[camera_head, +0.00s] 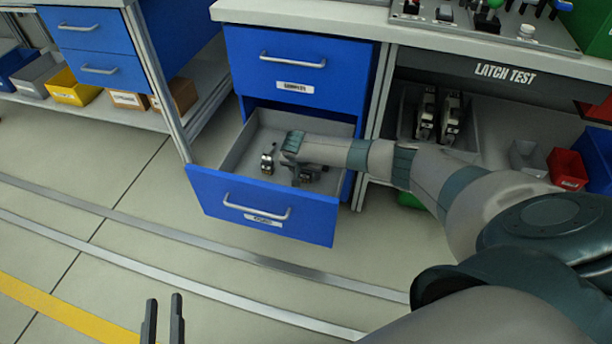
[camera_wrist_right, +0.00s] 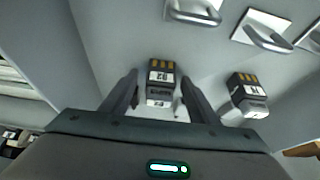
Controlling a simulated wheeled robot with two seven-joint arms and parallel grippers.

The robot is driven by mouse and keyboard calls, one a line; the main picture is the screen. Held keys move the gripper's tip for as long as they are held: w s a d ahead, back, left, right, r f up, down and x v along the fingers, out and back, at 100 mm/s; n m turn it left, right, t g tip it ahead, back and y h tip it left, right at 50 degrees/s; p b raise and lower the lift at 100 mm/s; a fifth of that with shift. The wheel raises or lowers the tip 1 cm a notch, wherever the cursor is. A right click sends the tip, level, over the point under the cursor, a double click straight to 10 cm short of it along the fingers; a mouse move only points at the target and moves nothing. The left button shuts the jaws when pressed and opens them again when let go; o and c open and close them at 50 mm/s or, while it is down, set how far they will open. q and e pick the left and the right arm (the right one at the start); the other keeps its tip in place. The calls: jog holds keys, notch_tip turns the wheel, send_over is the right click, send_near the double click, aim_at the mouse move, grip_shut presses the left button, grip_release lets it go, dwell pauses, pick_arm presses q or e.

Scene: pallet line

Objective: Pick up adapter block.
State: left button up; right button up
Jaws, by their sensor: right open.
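A small dark block with gold strips on top and a white printed label, apparently an adapter block (camera_wrist_right: 160,78), lies in the open blue drawer (camera_head: 222,205). My right gripper (camera_wrist_right: 159,92) is open, with one finger on each side of this block; I cannot tell whether they touch it. A second similar block (camera_wrist_right: 247,94) lies to its right, outside the fingers. In the head view my right arm reaches into the drawer and partly hides its contents. My left gripper (camera_head: 163,318) is at the bottom edge of the head view, fingers apart and empty, over the floor.
Metal handle-like parts on plates (camera_wrist_right: 262,30) lie near the blocks. The drawer's grey walls (camera_head: 240,142) surround the right gripper. A closed blue drawer (camera_head: 300,85) is above it. A latch test bench (camera_head: 500,70) stands right. The floor at left is clear.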

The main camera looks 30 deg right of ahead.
pick_arm(q)
jog(key=shift+r, duration=0.1)
dwell(0.4)
pick_arm(e)
jog(key=c, duration=1.2)
jog(key=shift+o, duration=0.2)
jog(key=shift+r, duration=0.1)
